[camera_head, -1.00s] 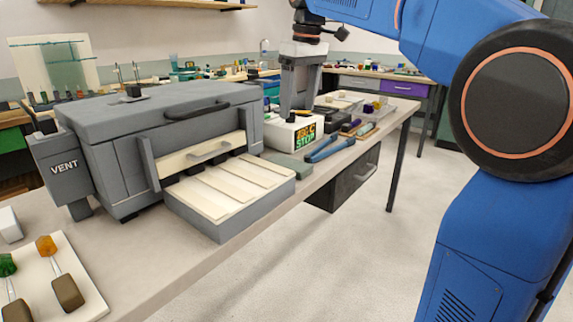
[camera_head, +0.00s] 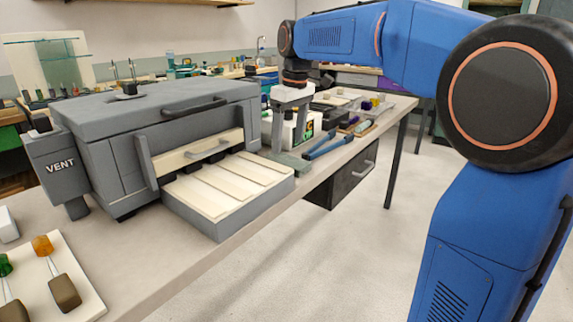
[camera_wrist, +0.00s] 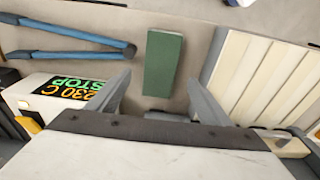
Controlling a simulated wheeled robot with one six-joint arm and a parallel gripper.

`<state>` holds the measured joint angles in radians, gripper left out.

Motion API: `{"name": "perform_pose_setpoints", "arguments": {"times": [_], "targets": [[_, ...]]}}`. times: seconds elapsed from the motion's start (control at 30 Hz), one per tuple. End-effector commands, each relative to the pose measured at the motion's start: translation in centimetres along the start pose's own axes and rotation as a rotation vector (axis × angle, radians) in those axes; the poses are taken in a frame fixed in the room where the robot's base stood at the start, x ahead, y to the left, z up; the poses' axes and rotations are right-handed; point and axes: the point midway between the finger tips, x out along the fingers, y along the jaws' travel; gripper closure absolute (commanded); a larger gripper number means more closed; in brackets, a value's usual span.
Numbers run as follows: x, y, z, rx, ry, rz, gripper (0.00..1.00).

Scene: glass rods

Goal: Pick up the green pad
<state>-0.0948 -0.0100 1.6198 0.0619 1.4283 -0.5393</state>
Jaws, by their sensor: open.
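The green pad (camera_wrist: 163,63) is a flat, dull green rectangular block on the bench top. In the head view the pad (camera_head: 291,164) lies just right of the tray of cream slats. My gripper (camera_head: 289,146) is open and points down over the bench close to the pad. In the wrist view my gripper (camera_wrist: 161,92) has one finger on each side of the pad's line, and the pad lies between and beyond the fingertips. Nothing is held. I cannot tell the exact height of the fingertips above the pad.
The tray of cream slats (camera_head: 226,205) sits in front of the grey kiln (camera_head: 180,110). Blue-handled tongs (camera_wrist: 75,42) lie on the pad's other side. A white box with a lit display (camera_wrist: 60,95) stands close to one finger. The bench edge is near.

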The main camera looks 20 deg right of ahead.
Motion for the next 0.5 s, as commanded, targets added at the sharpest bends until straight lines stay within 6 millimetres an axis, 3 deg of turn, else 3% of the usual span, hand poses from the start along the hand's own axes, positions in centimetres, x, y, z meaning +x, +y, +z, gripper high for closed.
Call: {"name": "perform_pose_setpoints", "arguments": {"times": [0.17, 0.5], "targets": [[1.0, 0.0, 0.0, 0.000, 0.000, 0.000, 0.27], [5.1, 0.0, 0.1, 0.000, -0.001, -0.001, 0.27]]}}
